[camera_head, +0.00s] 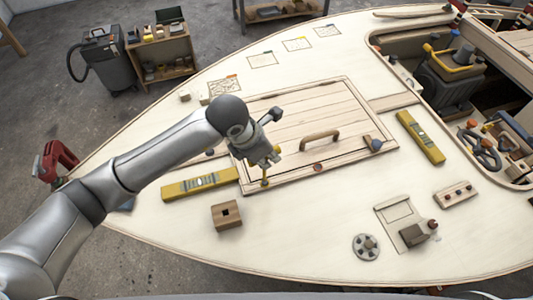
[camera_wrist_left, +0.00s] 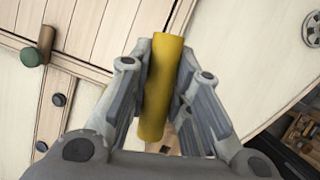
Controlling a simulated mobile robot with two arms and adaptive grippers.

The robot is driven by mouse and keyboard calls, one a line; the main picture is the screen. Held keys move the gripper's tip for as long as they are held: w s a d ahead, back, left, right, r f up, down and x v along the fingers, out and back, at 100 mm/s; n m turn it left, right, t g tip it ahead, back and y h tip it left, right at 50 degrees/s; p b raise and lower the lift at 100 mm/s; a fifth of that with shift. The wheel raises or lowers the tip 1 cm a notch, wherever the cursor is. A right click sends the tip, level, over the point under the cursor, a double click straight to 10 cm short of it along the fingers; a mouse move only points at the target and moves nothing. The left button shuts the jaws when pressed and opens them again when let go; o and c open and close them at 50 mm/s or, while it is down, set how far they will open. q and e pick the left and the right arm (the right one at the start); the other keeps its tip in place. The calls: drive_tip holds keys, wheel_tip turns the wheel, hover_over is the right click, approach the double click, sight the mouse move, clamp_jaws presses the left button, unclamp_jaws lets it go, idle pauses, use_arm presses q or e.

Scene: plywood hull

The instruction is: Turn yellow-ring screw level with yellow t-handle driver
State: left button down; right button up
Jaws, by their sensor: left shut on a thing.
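My left gripper (camera_head: 267,162) is shut on the yellow t-handle driver (camera_head: 265,182). The driver's shaft points down at the near left edge of the hatch panel. In the left wrist view the yellow handle (camera_wrist_left: 162,85) lies between both fingers. The yellow-ring screw cannot be made out; the driver and gripper may cover it. I cannot tell whether the driver's tip touches a screw. My right gripper is in neither view.
The hatch panel (camera_head: 290,112) has a wooden handle (camera_head: 320,138). A yellow level (camera_head: 200,184) and a wooden block (camera_head: 226,215) lie close by. Another yellow level (camera_head: 421,136) lies right of the hatch. The pale deck (camera_head: 310,225) in front is mostly clear.

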use_arm(q)
drive_tip(key=n+y, duration=0.1)
drive_tip(key=n, duration=0.1)
drive_tip(key=n+t, duration=0.1)
drive_tip(key=n, duration=0.2)
drive_tip(key=shift+n+y+b, duration=0.3)
drive_tip(key=shift+y, duration=0.1)
drive_tip(key=n, duration=0.2)
drive_tip(key=n+y, duration=0.1)
drive_tip(key=shift+w+a+n+t, duration=0.1)
drive_tip(key=shift+w+n+t, duration=0.05)
drive_tip(key=shift+n+t, duration=0.2)
drive_tip(key=shift+b, duration=0.45)
drive_tip(key=shift+f, duration=0.2)
drive_tip(key=shift+f+b, duration=0.4)
drive_tip(key=shift+b, duration=0.45)
